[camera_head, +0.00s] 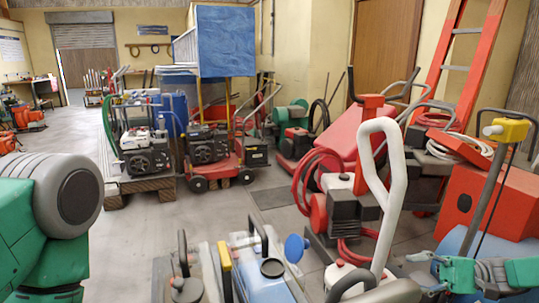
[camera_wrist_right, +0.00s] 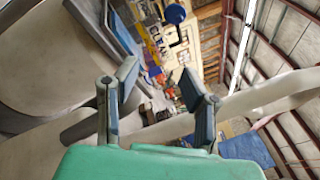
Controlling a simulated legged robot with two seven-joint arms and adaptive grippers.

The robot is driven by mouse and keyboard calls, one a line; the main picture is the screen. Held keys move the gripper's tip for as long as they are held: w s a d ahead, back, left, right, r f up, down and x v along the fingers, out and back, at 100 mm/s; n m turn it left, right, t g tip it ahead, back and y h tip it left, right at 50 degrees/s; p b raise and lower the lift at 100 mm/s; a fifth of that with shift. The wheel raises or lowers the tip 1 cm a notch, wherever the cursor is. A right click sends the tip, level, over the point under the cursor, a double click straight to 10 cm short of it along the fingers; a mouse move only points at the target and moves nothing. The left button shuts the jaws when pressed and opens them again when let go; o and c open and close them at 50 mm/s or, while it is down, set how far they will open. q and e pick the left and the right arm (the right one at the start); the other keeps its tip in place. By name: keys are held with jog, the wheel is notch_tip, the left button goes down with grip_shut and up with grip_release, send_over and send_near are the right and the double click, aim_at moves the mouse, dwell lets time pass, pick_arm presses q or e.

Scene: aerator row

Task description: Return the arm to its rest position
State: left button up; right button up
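My right gripper (camera_head: 438,270) shows at the lower right of the head view, beside the white looped handle (camera_head: 393,195) of a machine. In the right wrist view its two fingers (camera_wrist_right: 158,82) stand apart with nothing held between them. A pale curved bar (camera_wrist_right: 275,95) runs behind the fingers there; I cannot tell how close it is. My left arm's green and grey links fill the left edge of the head view. My left gripper is out of view.
Machines crowd the lower middle, including a blue one (camera_head: 262,283). A red machine (camera_head: 500,205) with a yellow-topped lever (camera_head: 507,130) stands at the right. An orange ladder (camera_head: 445,60) leans behind. Bare floor (camera_head: 150,235) lies at the left centre.

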jog(key=s+a+f+g+h, duration=0.2)
jog(key=s+a+f+h, duration=0.35)
jog(key=s+f, duration=0.5)
jog(key=s+a+f+g+h, duration=0.2)
jog(key=s+a+f+h, duration=0.3)
jog(key=s+a+f, duration=0.5)
jog(key=s+d+f+n+h, duration=0.3)
jog(key=s+d+f+h, duration=0.2)
jog(key=s+d+f, duration=0.15)
jog(key=s+d+r+n+t+h, duration=0.3)
jog(key=d+r+n+t+h, duration=0.1)
jog(key=d, duration=0.2)
jog(key=shift+s+d+r+n+t, duration=0.2)
jog(key=shift+d+r+n+t, duration=0.05)
jog(key=shift+r+n+t, duration=0.05)
jog(key=shift+d+f, duration=0.15)
jog(key=shift+d, duration=0.05)
jog(key=shift+a, duration=0.15)
